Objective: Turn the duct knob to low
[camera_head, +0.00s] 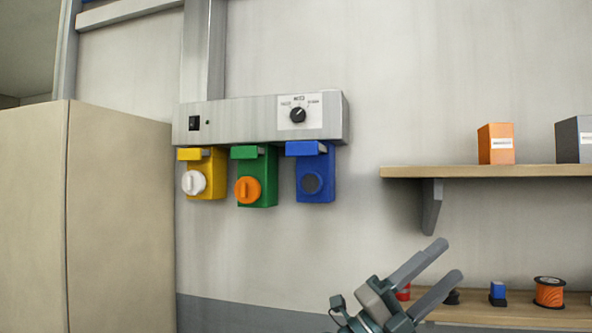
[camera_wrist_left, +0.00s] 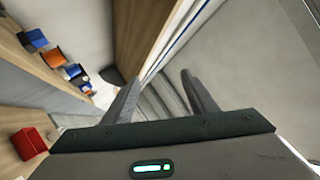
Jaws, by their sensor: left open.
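A grey metal duct box (camera_head: 250,119) is fixed to the wall. The black duct knob (camera_head: 298,115) sits on a white label plate at its right end. Small marks stand around the knob, but they are too small to read, and I cannot tell its exact setting. My left gripper (camera_head: 448,260) is open and empty, well below and right of the knob, with its fingers pointing up and right. In the left wrist view the gripper (camera_wrist_left: 160,78) shows two spread fingers with nothing between them; the knob is not visible there. My right gripper is not in view.
Yellow (camera_head: 207,186), green (camera_head: 262,190) and blue (camera_head: 316,185) units with round dials hang under the duct box. A wooden shelf (camera_head: 470,171) projects at right, above a lower surface with an orange spool (camera_head: 549,292). A beige cabinet (camera_head: 120,220) stands left. Wall between is clear.

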